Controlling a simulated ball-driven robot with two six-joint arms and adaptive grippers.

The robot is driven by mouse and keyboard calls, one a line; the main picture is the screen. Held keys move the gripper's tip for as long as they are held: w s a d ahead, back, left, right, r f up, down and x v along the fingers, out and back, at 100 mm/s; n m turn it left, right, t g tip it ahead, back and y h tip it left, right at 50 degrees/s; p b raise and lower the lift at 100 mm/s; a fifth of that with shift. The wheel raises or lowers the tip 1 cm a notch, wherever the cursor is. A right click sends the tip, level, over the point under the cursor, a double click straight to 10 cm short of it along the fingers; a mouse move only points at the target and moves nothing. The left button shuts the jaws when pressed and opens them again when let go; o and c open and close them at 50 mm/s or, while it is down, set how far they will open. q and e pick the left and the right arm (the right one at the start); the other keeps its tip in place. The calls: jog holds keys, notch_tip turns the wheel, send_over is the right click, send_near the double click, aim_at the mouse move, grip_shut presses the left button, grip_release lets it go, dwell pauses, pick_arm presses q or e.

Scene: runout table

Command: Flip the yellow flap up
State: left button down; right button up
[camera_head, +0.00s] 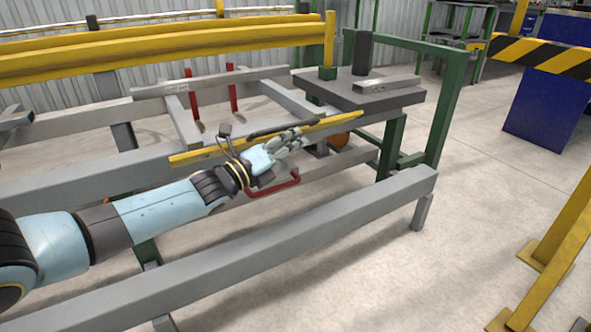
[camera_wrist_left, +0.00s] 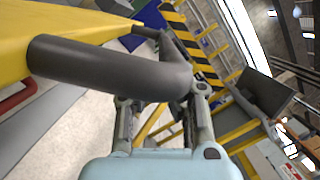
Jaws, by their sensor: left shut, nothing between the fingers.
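The yellow flap (camera_head: 205,154) is a long narrow strip along the side of the grey rail in the head view. It fills the upper left of the left wrist view (camera_wrist_left: 60,25). A dark round bar handle (camera_head: 283,127) runs along it. In the left wrist view the handle (camera_wrist_left: 110,70) crosses just in front of my fingers and hides their tips. My left gripper (camera_head: 291,140) is shut and empty, close beside the flap and handle. I cannot tell whether it touches the handle. My right gripper is not in view.
A red bracket (camera_head: 273,189) sits below my left wrist. A grey beam (camera_head: 290,235) runs along the front of the runout table. A grey plate (camera_head: 385,96) on a green frame (camera_head: 449,105) stands to the right. Open floor (camera_head: 480,185) lies right of the table.

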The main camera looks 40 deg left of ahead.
aim_at(291, 124)
pick_arm(q)
jog(key=r, duration=0.1)
jog(key=a+r+n+p, duration=0.1)
jog(key=r+n+p, duration=0.1)
jog(key=shift+w+a+r+y, duration=0.2)
jog(key=shift+w+y, duration=0.15)
jog(key=shift+y, duration=0.05)
jog(key=a+r+n+p, duration=0.1)
jog(key=w+a+r+n+p, duration=0.1)
jog(key=a, duration=0.1)
jog(key=a+r+n+p, duration=0.1)
jog(key=r, duration=0.1)
jog(key=shift+w+a+g, duration=0.35)
jog(key=shift+w+g, duration=0.05)
jog(key=shift+w+a+r+b, duration=0.15)
jog(key=shift+w+a+r, duration=0.15)
jog(key=shift+a, duration=0.45)
jog(key=shift+w+a+r+b, duration=0.15)
jog(key=shift+w+a+r, duration=0.15)
jog(key=shift+a, duration=0.5)
jog(key=shift+w+a+r+b, duration=0.15)
jog(key=shift+w+a+r, duration=0.15)
jog(key=shift+a, duration=0.45)
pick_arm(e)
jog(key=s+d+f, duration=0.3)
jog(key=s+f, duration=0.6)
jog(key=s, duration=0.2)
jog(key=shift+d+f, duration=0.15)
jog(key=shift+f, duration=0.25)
